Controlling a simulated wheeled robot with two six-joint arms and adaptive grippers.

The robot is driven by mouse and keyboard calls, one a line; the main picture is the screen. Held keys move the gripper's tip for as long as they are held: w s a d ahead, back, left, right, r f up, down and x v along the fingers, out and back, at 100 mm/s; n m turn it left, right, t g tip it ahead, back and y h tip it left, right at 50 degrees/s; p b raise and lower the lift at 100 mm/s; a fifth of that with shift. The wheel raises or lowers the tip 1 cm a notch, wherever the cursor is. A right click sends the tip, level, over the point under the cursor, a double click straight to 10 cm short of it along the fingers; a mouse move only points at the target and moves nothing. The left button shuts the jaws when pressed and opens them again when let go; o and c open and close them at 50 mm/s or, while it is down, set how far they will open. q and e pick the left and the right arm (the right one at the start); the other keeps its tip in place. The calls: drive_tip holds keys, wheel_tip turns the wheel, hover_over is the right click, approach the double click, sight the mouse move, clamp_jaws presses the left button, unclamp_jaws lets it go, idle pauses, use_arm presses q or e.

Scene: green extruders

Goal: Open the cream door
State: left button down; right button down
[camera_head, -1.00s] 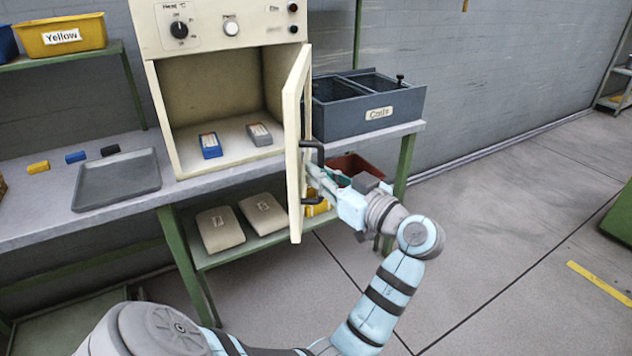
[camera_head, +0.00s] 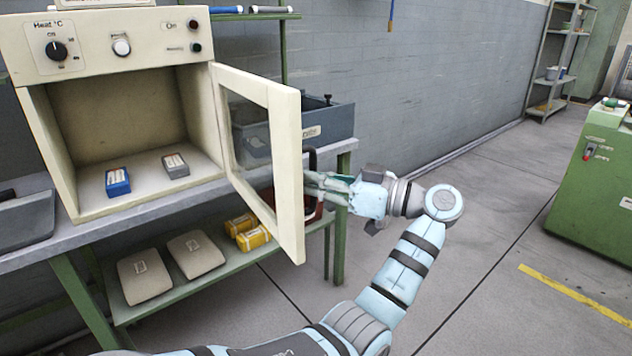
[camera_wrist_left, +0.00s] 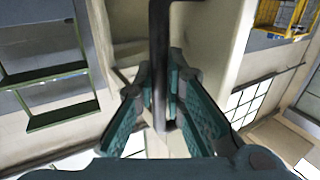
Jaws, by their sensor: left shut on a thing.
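The cream door (camera_head: 285,130) of the cream oven (camera_head: 130,30) stands open, swung out to the right, with a glass pane in its frame. Its dark handle (camera_head: 311,168) is on the door's outer side near the free edge. My left gripper (camera_head: 322,186) is at the handle, shut on it. In the left wrist view the dark handle bar (camera_wrist_left: 159,70) runs between the teal finger pads. Inside the open oven are a blue box (camera_head: 118,182) and a grey box (camera_head: 175,165). My right gripper is not in view.
A dark grey bin (camera_head: 335,120) stands on the bench behind the door. Two beige packs (camera_head: 145,275) and yellow boxes (camera_head: 247,230) lie on the shelf below. A green machine (camera_head: 595,185) stands at the right. The floor between is clear.

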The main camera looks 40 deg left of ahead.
use_arm(q)
drive_tip(key=shift+w+r, duration=0.1)
drive_tip(key=shift+r, duration=0.05)
drive_tip(key=c, duration=2)
unclamp_jaws()
drive_tip(key=shift+c, duration=0.2)
drive_tip(key=o, duration=0.4)
drive_tip(key=shift+a, duration=0.2)
drive_tip(key=shift+d, duration=0.2)
drive_tip(key=v, duration=0.7)
drive_tip(key=shift+w+d, duration=0.1)
drive_tip(key=shift+d, duration=0.1)
